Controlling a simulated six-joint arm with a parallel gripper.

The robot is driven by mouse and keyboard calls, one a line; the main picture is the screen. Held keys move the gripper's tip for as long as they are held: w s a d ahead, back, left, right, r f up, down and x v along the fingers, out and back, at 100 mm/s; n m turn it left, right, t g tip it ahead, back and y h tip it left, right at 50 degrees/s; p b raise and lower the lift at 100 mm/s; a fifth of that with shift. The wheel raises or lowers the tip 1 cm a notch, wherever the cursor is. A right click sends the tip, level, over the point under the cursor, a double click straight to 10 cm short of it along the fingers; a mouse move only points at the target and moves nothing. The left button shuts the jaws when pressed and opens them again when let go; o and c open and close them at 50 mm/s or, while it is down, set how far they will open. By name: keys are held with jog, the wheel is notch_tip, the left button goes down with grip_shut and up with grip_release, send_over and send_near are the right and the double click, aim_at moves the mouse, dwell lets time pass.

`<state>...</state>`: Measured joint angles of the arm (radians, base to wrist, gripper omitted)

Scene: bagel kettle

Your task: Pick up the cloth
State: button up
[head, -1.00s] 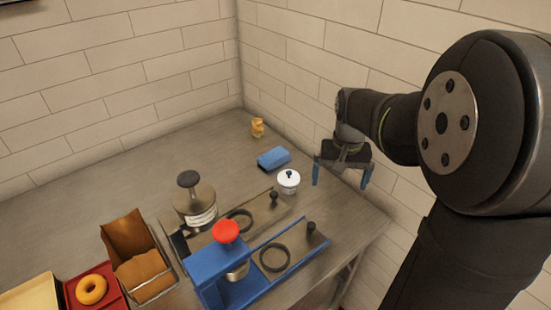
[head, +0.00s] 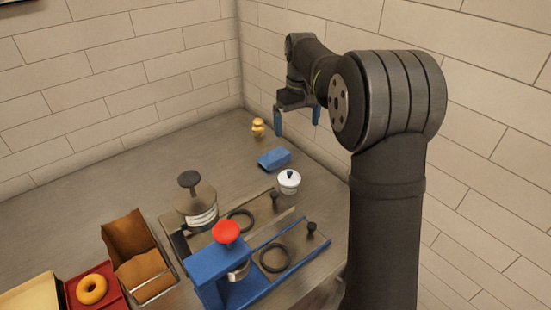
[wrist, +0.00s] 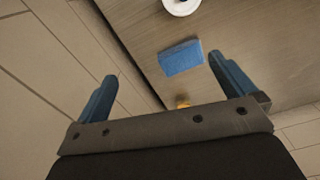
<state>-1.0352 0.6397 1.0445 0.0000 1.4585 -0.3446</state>
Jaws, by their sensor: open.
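The cloth (head: 274,159) is a blue folded piece lying flat on the counter near the right wall. In the wrist view the cloth (wrist: 181,57) shows beyond the fingertips, between them and closer to the right one. My gripper (head: 297,128) is open and empty, with blue fingers pointing down. It is in the air near the wall, apart from the cloth. In the wrist view my gripper (wrist: 163,72) has its two fingers wide apart.
A white lidded pot (head: 289,182) stands close to the cloth, and a small yellow figure (head: 258,127) stands behind it. The counter's back left is clear.

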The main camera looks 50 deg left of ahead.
jog(key=s+a+r+n, duration=0.1)
jog(key=a+n, duration=0.1)
jog(key=a, duration=0.3)
send_over(279, 158)
jog(key=f, duration=1.1)
jog(key=shift+w+d+f, duration=0.25)
jog(key=shift+d+f, duration=0.05)
jog(key=shift+f, duration=0.1)
jog(key=shift+s+a+f, duration=0.1)
jog(key=shift+a+f, duration=0.1)
jog(key=shift+f, duration=1.15)
jog(key=shift+s+a+f, duration=0.1)
jog(key=shift+a+f, duration=0.05)
jog(key=shift+f, duration=1.2)
jog(key=c, duration=0.9)
notch_tip(279, 158, up, 10)
jog(key=shift+r, duration=0.1)
